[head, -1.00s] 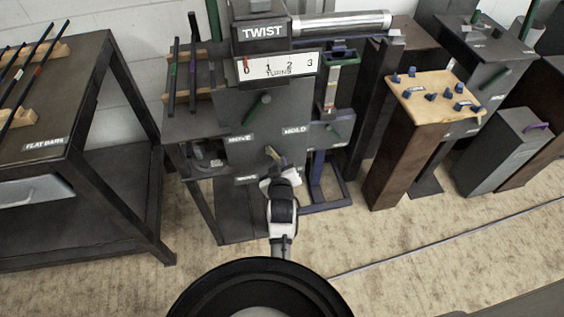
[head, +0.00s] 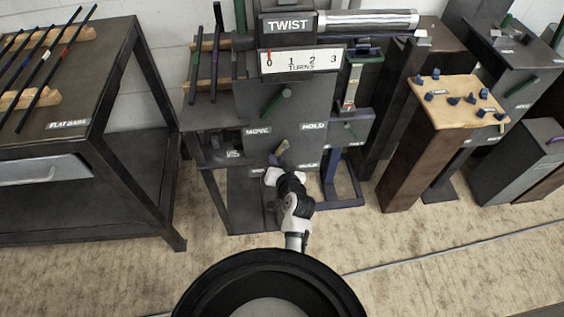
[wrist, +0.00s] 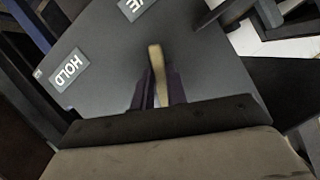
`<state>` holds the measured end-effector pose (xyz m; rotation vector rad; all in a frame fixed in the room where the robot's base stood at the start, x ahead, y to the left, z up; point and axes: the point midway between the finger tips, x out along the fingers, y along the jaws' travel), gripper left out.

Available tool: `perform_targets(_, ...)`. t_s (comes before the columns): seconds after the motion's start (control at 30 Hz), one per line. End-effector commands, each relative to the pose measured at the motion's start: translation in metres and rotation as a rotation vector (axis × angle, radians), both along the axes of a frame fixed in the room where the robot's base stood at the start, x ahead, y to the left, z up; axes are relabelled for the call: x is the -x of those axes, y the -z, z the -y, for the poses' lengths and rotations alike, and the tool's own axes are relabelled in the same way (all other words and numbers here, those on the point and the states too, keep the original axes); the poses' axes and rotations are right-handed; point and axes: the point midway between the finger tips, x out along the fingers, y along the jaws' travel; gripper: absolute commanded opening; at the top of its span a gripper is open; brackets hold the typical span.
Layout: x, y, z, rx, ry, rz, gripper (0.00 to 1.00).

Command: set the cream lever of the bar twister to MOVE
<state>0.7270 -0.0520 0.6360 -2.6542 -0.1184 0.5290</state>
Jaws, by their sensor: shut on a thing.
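The bar twister (head: 292,90) stands in the middle of the head view with its TWIST sign on top. Its cream lever (head: 283,147) sits low on the grey front panel, tilted up and slightly right. My gripper (head: 279,162) is at the lever from below and hides its lower part. In the wrist view the cream lever (wrist: 157,72) stands between the two dark fingers (wrist: 155,94), which are shut on it. A HOLD label (wrist: 68,70) also shows in the wrist view.
A green lever (head: 277,100) is higher on the same panel. The turns scale (head: 301,60) has its red pointer near 0. A dark bar table (head: 75,85) stands left, and a brown pedestal with blue pegs (head: 455,100) right. The floor in front is clear.

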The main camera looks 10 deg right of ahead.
Motion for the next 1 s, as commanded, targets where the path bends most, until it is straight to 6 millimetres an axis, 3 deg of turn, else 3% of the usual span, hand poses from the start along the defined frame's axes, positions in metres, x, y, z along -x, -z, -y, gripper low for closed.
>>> perform_targets(0.4,-0.0013,-0.0071,-0.0096,-0.168,0.001,0.005,0.0)
perform_targets(0.9,-0.0016,-0.0089,-0.0111,-0.189,0.0,0.007,0.0)
perform_targets(0.93,-0.0016,-0.009,-0.0111,-0.189,0.0,0.007,0.15)
perform_targets(1.0,-0.0016,-0.0088,-0.0111,-0.188,-0.001,0.006,0.25)
